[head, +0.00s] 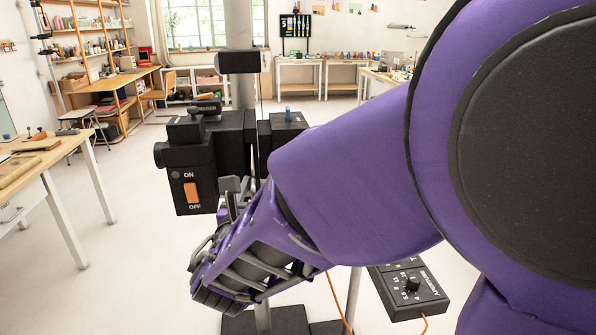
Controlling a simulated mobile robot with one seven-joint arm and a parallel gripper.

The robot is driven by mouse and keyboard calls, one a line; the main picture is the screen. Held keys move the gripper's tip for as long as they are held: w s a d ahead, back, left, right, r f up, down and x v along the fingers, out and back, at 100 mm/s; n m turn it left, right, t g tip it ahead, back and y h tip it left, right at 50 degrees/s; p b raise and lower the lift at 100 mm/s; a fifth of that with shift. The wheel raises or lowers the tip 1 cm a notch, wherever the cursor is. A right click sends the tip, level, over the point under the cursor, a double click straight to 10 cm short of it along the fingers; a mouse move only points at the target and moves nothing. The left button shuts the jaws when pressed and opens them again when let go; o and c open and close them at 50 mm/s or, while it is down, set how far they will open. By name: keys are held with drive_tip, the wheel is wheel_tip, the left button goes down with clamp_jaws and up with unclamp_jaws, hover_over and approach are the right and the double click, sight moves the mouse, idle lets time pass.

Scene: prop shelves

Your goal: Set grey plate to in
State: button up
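I cannot pick out a grey plate for certain. A black device (205,150) stands on a stand in the middle, with an orange switch (191,192) between the words ON and OFF on its near face. A small grey round part (176,174) sits beside the word ON. My purple arm reaches in from the right and covers the device's right part. Small grey upright pieces (233,185) show between the device and my arm; I cannot tell whether they are my gripper's fingers or part of the device. My gripper's opening is not clearly seen.
A black control box (410,288) with a knob and an orange cable is at the lower right, partly behind my arm. A workbench (50,165) stands at the left. Desks and shelves line the back. The pale floor between is mostly clear.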

clamp_jaws()
